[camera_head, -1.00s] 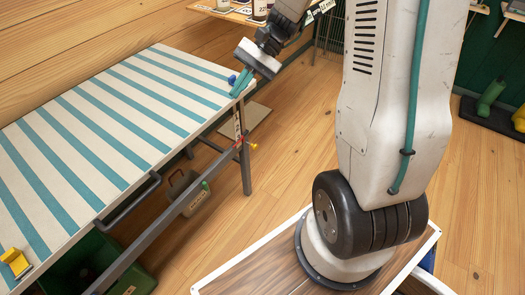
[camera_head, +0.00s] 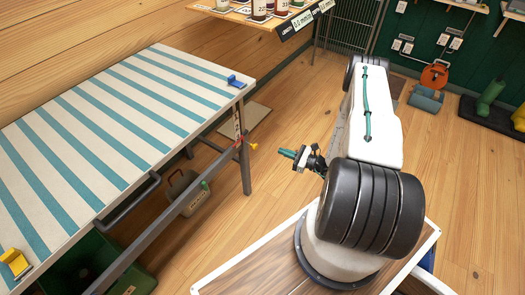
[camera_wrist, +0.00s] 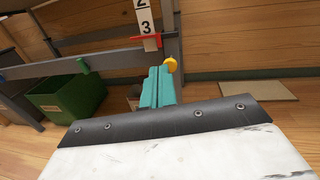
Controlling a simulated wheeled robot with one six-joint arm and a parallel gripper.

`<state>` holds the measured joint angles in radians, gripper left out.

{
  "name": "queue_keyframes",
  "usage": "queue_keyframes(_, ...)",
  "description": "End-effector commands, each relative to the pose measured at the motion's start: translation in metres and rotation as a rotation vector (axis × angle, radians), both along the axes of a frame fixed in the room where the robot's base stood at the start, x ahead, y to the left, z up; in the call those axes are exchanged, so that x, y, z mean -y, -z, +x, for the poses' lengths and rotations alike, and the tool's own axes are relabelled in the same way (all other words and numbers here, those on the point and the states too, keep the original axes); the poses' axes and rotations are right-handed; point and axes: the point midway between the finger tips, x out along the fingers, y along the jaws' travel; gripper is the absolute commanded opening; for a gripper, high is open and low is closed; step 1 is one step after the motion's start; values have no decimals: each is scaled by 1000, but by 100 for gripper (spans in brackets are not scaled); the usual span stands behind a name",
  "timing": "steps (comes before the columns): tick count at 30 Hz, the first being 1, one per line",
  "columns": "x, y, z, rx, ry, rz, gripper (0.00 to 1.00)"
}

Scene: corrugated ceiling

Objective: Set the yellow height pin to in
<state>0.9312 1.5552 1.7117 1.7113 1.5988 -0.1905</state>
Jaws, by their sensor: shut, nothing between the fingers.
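The yellow height pin (camera_head: 254,146) sticks out sideways from the table's near right leg, beside a red pointer (camera_head: 238,142) and a numbered strip. In the wrist view the yellow pin (camera_wrist: 171,65) shows its round knob just beyond the teal fingertips. How deep it sits cannot be told. My gripper (camera_head: 281,152) is shut and empty, to the right of the pin with a small gap, its fingers pointing at the pin. In the wrist view my gripper (camera_wrist: 160,70) partly covers what lies behind it.
The striped table (camera_head: 110,130) fills the left, with a blue clamp (camera_head: 236,81) at its corner and a yellow one (camera_head: 15,262) at the near left. A green knob (camera_head: 205,186) sits on the lower rail. A green crate (camera_wrist: 66,98) stands under the table.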

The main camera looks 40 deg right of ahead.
Motion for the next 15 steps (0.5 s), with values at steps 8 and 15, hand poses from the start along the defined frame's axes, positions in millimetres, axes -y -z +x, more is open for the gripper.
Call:
queue_keyframes(8, 4, 54, -26, -36, 146, 55, 0)
queue_keyframes(15, -9, 55, 3, -36, 144, 56, 0)
